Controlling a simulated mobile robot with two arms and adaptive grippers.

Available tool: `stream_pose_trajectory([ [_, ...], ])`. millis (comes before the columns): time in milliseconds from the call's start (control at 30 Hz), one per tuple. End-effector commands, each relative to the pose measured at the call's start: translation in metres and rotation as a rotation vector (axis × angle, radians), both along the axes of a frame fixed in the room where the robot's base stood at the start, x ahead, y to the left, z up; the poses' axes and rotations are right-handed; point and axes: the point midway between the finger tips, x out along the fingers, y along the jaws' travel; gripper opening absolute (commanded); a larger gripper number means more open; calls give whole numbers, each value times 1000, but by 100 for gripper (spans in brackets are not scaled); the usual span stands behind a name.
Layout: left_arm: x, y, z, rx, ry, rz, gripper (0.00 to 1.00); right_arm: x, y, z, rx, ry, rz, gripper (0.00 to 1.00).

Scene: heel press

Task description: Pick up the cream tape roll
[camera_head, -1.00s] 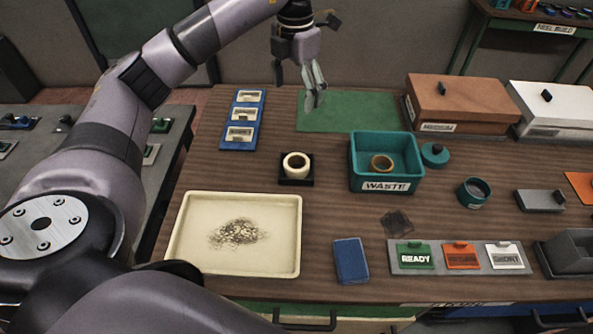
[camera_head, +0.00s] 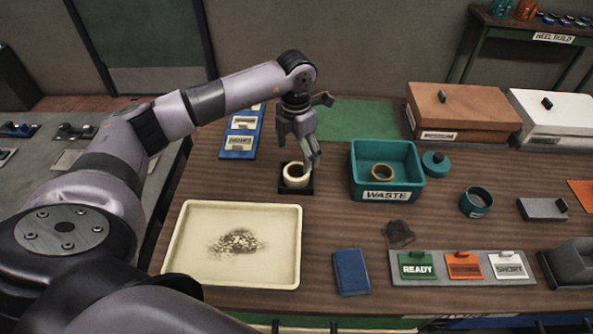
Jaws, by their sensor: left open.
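The cream tape roll (camera_head: 294,176) sits on a small black square base (camera_head: 293,190) near the middle of the table. My left gripper (camera_head: 312,161) is open and empty, pointing down just above and slightly behind the roll's right side. Its fingertips overlap the roll's upper right edge in the picture, and I cannot tell whether they touch it. My right gripper is not in view.
A teal WASTE bin (camera_head: 387,193) with a brown ring (camera_head: 382,172) inside stands to the right. A cream tray (camera_head: 175,250) lies in front left, and a blue card holder (camera_head: 238,155) behind left. A blue block (camera_head: 351,272) lies in front. Bare table separates the roll and bin.

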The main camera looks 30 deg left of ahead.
Motion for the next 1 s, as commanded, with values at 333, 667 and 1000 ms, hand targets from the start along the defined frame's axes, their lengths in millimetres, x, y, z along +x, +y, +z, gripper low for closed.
stream_pose_trajectory([
  [333, -7, -3, -30, 0, 5, 1, 80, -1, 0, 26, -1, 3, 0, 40],
  [667, -6, -3, -58, 0, -1, 1, 80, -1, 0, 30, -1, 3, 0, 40],
  [1000, -6, -3, -58, 0, -1, 1, 65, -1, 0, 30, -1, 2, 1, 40],
])
